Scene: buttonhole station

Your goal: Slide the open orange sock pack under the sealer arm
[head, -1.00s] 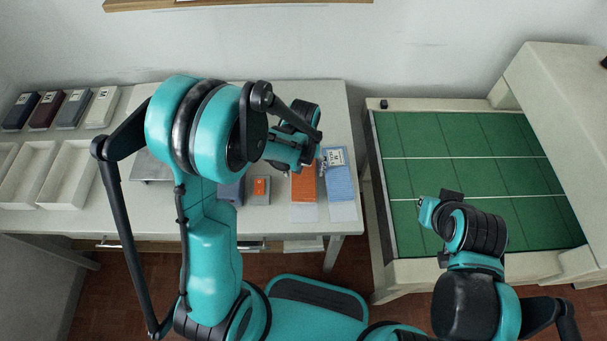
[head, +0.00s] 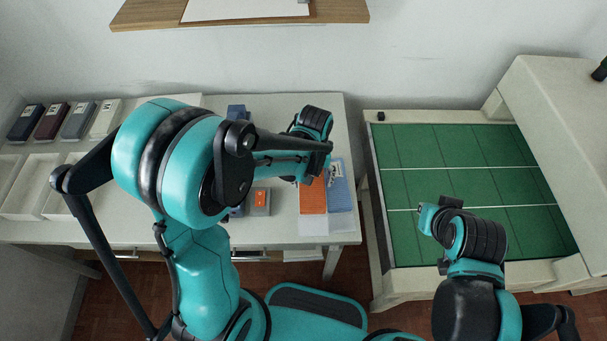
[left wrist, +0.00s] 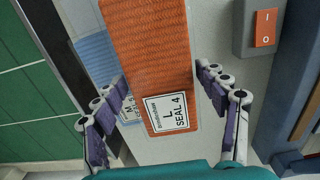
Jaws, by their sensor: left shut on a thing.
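The orange sock pack (head: 313,197) lies on the white table near its right end, with a clear flap toward the front. In the left wrist view the pack (left wrist: 150,50) shows a white label reading "L SEAL 4". My left gripper (left wrist: 160,88) is shut on the pack, one finger along each side; in the head view the gripper (head: 308,176) is over the pack's far end. The sealer shows as a grey box with an orange switch (head: 260,200), left of the pack; its blue arm is mostly hidden behind my left arm. My right gripper (head: 428,214) hangs over the green mat.
A blue pack (head: 341,190) lies close against the orange pack's right side. Pale trays (head: 28,185) and several dark and light boxes (head: 62,120) stand at the table's left. A gap separates the table from the green-topped bench (head: 460,150) at right.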

